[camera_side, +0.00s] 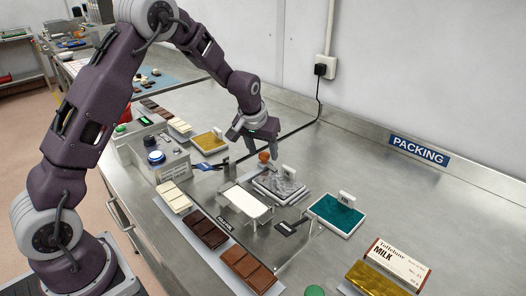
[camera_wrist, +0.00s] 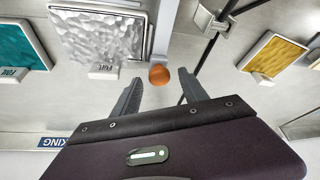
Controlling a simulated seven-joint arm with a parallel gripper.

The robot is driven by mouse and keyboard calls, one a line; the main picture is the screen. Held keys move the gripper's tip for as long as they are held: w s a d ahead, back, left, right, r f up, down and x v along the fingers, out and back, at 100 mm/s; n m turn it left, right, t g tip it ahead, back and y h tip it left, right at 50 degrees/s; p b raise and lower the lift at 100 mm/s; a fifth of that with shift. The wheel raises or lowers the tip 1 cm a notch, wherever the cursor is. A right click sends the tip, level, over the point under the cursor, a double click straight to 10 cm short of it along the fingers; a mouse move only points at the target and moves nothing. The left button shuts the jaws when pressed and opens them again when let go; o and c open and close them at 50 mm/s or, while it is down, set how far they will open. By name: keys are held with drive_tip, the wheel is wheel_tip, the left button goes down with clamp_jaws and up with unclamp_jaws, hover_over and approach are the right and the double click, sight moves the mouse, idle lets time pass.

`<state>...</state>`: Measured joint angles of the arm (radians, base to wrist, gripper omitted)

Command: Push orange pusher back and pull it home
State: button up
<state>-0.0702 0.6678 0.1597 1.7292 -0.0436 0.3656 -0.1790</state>
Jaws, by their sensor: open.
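The orange pusher knob (camera_side: 264,157) is a small round ball beside the silver foil tray (camera_side: 278,186) in the side view. It also shows in the wrist view (camera_wrist: 159,75), beyond and between my fingertips. My gripper (camera_wrist: 158,82) is open, with one dark finger to each side of the knob in the picture and nothing visibly held. In the side view my gripper (camera_side: 262,150) points down close above the knob. I cannot tell whether a finger touches it. The knob's rod is mostly hidden.
A teal foil tray (camera_side: 336,215) and a gold foil tray (camera_side: 208,142) flank the silver one. A white plate on a stand (camera_side: 247,201) is in front. Chocolate bars (camera_side: 207,229) line the near edge.

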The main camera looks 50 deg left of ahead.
drive_tip(key=shift+w+f, duration=0.1)
drive_tip(key=shift+f, duration=0.2)
clamp_jaws()
idle(1.2)
